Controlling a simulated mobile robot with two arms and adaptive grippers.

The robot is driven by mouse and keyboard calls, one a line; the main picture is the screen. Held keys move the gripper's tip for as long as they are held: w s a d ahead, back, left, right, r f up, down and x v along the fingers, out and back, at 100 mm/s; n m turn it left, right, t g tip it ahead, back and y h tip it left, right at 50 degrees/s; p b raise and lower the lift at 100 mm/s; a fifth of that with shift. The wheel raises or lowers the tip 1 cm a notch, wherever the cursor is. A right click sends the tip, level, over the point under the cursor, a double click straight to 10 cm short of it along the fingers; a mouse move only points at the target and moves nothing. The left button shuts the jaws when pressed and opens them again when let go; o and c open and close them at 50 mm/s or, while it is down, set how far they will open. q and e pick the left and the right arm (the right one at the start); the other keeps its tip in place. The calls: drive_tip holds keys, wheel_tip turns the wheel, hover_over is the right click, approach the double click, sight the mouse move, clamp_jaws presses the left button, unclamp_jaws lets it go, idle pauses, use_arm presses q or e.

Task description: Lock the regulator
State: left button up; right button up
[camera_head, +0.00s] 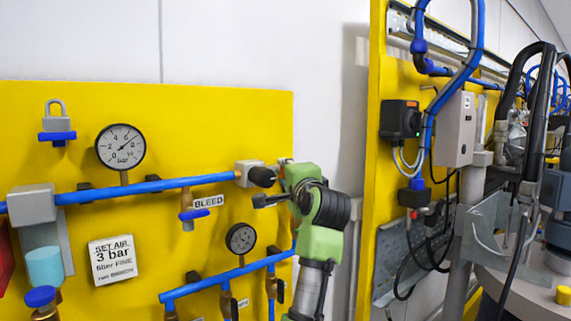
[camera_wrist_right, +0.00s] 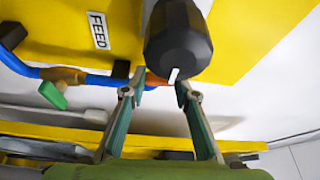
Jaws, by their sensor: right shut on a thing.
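The regulator (camera_head: 246,170) is a light grey body at the right end of the upper blue pipe, with a black knob (camera_head: 263,177) facing out. In the right wrist view the black knob (camera_wrist_right: 180,38) is large, with a short white mark on its near end. My right gripper (camera_head: 262,201) comes in from the right, close to the knob. My left gripper is not in view.
The yellow panel (camera_head: 210,120) carries a gauge (camera_head: 121,147), a padlock (camera_head: 57,120) at upper left, a BLEED valve (camera_head: 193,213) and a lower gauge (camera_head: 241,239). A "SET AIR 3 bar" label (camera_head: 113,259) is below. A second panel with hoses stands at right.

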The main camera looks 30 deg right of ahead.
drive_tip(key=shift+m+p, duration=0.5)
drive_tip(key=shift+p, duration=0.05)
drive_tip(key=o, duration=1.1)
drive_tip(key=shift+s, duration=0.1)
drive_tip(key=v, duration=1.1)
drive_tip(key=shift+s+a+r, duration=0.1)
drive_tip(key=shift+s+r, duration=0.05)
drive_tip(key=shift+s, duration=0.2)
